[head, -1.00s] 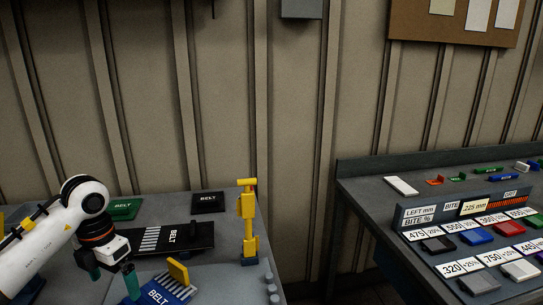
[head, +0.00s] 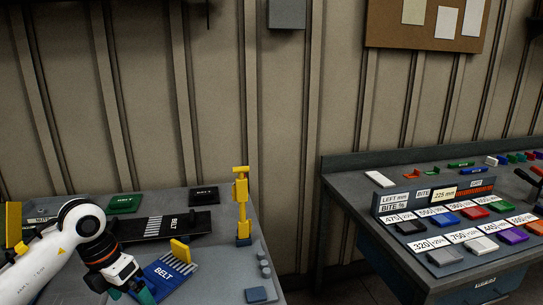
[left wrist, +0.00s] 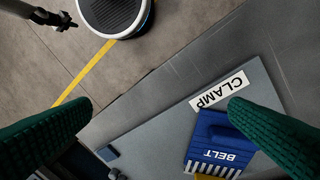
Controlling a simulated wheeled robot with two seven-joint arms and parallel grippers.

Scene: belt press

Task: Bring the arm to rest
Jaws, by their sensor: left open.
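My left arm reaches in from the left in the head view. Its gripper (head: 130,294) is low at the front of the left bench, by the near side of a blue BELT block (head: 160,281) with a yellow upright piece. In the left wrist view, the two green fingers stand wide apart with nothing between them (left wrist: 160,108). The blue block (left wrist: 215,148) lies beyond and partly behind the right finger, beside a CLAMP label (left wrist: 219,90). I cannot tell whether the finger touches it. My right gripper is not identifiable.
The left bench carries a black BELT plate (head: 157,227), a green BELT block (head: 124,203), a dark BELT block (head: 203,196) and a yellow post (head: 242,205). A right bench (head: 345,176) holds labelled coloured blocks. A gap separates the benches.

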